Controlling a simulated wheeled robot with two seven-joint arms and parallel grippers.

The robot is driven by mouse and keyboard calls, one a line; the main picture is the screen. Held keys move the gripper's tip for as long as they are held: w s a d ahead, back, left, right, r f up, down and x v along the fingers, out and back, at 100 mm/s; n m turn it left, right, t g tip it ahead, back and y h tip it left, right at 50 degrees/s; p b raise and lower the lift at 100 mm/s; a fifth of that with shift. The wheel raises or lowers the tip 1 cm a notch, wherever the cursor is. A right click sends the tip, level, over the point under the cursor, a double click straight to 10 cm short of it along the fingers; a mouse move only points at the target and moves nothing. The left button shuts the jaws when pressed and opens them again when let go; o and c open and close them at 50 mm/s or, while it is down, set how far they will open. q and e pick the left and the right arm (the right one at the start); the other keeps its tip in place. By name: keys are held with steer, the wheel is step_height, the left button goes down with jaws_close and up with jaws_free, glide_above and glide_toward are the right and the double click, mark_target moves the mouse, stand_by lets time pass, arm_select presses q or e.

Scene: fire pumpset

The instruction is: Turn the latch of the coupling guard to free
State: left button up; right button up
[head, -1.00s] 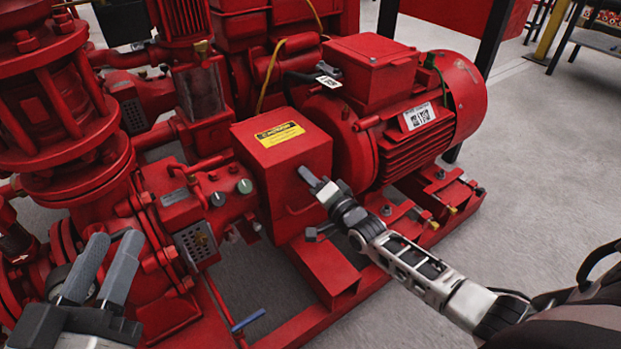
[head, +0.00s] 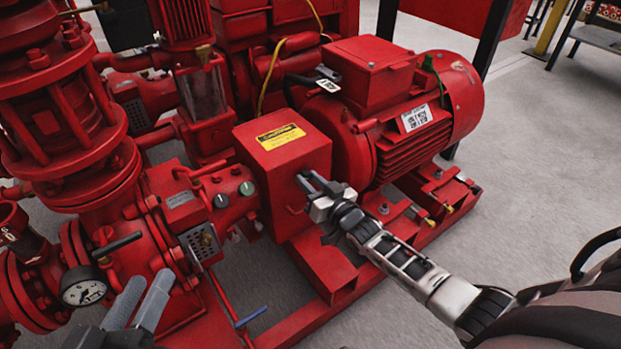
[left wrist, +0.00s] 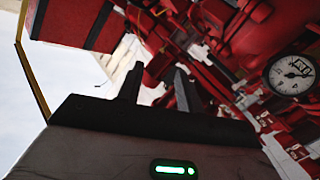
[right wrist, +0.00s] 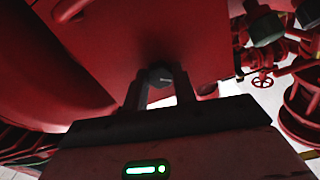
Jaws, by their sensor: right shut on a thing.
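The coupling guard (head: 268,170) is a red box with a yellow label, between the pump and the motor. My right gripper (head: 308,180) is at its near right face. In the right wrist view, the dark faceted knob of the latch (right wrist: 160,75) shows on the red face between the fingertips (right wrist: 160,90), and the gripper is shut on it. In the head view the fingers hide the latch. The latch's exact angle is hard to tell. My left gripper (head: 147,288) is open and empty at the lower left, and its parted fingers (left wrist: 159,75) show in the left wrist view.
The red motor (head: 410,120) stands right of the guard. Pump pipework fills the left, with a pressure gauge (head: 84,287) close to my left gripper. A blue-handled lever (head: 250,318) sticks out low by the base frame. The grey floor (head: 530,200) at right is clear.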

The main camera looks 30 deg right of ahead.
steer(key=n, duration=0.3)
steer(key=shift+n, duration=0.3)
steer(key=shift+n+p, duration=0.35)
steer(key=shift+n, duration=1.05)
arm_select(q)
steer(key=shift+s+a+f+y, duration=0.1)
steer(key=shift+f+y, duration=0.2)
steer(key=shift+f, duration=0.1)
arm_select(e)
steer(key=shift+n, duration=0.3)
arm_select(q)
steer(key=shift+r, duration=0.25)
arm_select(e)
steer(key=o, duration=1)
arm_select(q)
steer(key=shift+r, duration=0.15)
arm_select(e)
steer(key=shift+s, duration=0.1)
